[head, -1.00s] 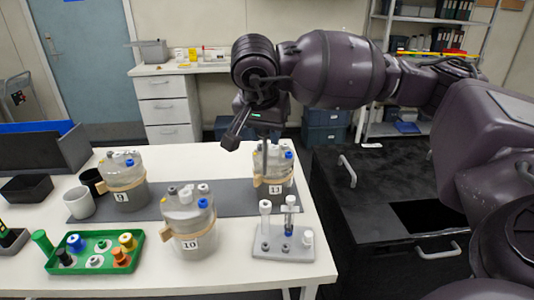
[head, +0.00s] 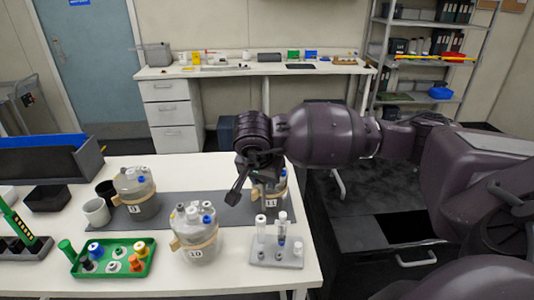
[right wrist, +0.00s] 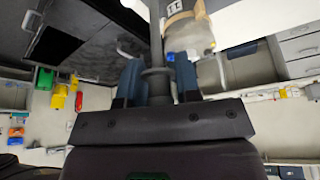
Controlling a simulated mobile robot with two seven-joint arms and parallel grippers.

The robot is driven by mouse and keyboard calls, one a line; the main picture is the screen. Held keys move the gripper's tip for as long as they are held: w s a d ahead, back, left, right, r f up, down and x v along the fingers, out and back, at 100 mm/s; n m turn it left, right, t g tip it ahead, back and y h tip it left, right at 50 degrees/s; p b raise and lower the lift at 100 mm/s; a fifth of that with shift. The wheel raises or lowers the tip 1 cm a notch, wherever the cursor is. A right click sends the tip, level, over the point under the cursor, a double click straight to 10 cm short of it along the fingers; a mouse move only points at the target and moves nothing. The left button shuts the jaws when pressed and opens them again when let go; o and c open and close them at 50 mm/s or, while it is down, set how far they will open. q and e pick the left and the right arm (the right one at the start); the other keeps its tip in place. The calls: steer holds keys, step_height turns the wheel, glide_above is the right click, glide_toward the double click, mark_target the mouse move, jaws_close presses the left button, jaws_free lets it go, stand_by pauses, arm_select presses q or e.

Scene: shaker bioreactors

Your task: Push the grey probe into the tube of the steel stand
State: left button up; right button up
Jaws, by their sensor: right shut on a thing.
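My right gripper (head: 259,178) points down in front of bottle 11, behind the small grey stand. In the right wrist view my right gripper (right wrist: 157,72) is shut on a thin grey rod, the grey probe (right wrist: 155,38), which runs between its two blue-grey fingers. The probe's far end is not clear in either view. The grey stand (head: 290,261) is at the table's front right. It carries a white-capped tube (head: 260,229) and a tube with blue in it (head: 282,234). The gripper is above and behind these tubes, apart from them. My left gripper is out of view.
Bottle 11 (head: 281,203), bottle 10 (head: 204,248) and bottle 9 (head: 140,208) stand on or near the grey mat (head: 175,207). A green tray (head: 80,268) with coloured caps and a mug (head: 97,213) are at the left. A black cabinet (head: 365,285) is right of the table.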

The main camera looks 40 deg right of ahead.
steer(key=f, duration=0.1)
steer(key=w+f+b, duration=0.1)
steer(key=f, duration=0.1)
steer(key=w+f, duration=0.1)
steer(key=shift+w+d+f+b, duration=0.25)
steer(key=shift+d+f+b, duration=0.1)
stand_by(0.5)
steer(key=shift+b, duration=0.65)
stand_by(1.2)
steer(key=shift+f+b, duration=1.95)
steer(key=shift+f, duration=0.05)
stand_by(2.9)
